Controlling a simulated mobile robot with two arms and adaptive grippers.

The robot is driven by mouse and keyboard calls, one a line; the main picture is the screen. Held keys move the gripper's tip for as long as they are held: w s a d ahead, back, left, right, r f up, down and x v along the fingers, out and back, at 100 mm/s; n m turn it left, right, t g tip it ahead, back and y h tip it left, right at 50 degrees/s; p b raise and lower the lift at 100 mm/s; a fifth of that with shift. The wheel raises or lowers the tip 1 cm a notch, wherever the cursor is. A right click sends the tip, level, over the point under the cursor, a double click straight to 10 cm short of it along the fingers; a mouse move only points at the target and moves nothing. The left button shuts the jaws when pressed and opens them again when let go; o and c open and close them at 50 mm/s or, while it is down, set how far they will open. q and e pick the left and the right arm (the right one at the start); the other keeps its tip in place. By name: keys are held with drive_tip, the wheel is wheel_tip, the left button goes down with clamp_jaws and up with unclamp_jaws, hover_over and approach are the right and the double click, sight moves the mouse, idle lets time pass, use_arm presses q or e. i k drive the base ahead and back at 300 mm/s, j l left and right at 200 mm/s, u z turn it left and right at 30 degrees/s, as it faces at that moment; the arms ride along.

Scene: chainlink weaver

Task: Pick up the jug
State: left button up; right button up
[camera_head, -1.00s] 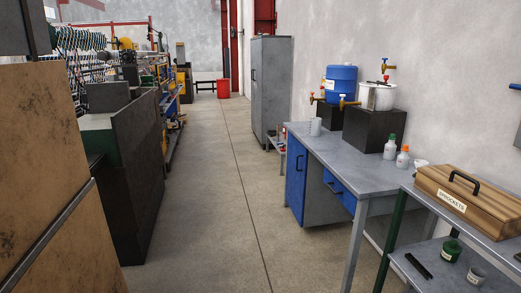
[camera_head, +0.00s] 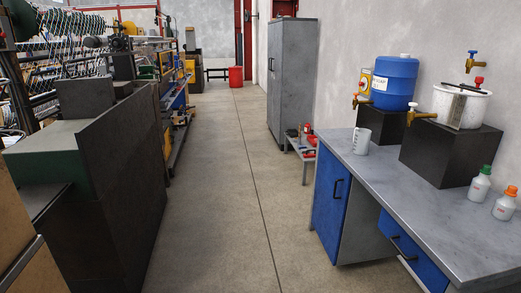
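The jug (camera_head: 361,140) is a small white measuring jug with markings on its side. Neither of my grippers shows in the head view.
A blue drum (camera_head: 393,82) with a brass tap and a white pot (camera_head: 462,105) with a tap stand on dark blocks behind the jug. Two small bottles (camera_head: 480,184) stand nearer. A low stand (camera_head: 302,152) and grey cabinet (camera_head: 291,80) lie beyond. The aisle floor (camera_head: 215,200) is clear.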

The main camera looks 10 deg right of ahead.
sight(363, 137)
drive_tip(key=i+z, duration=0.25)
drive_tip(key=i, duration=0.15)
drive_tip(key=i+j+z, duration=0.15)
drive_tip(key=i+z, duration=0.15)
drive_tip(key=i+j+z, duration=0.25)
drive_tip(key=i, duration=0.15)
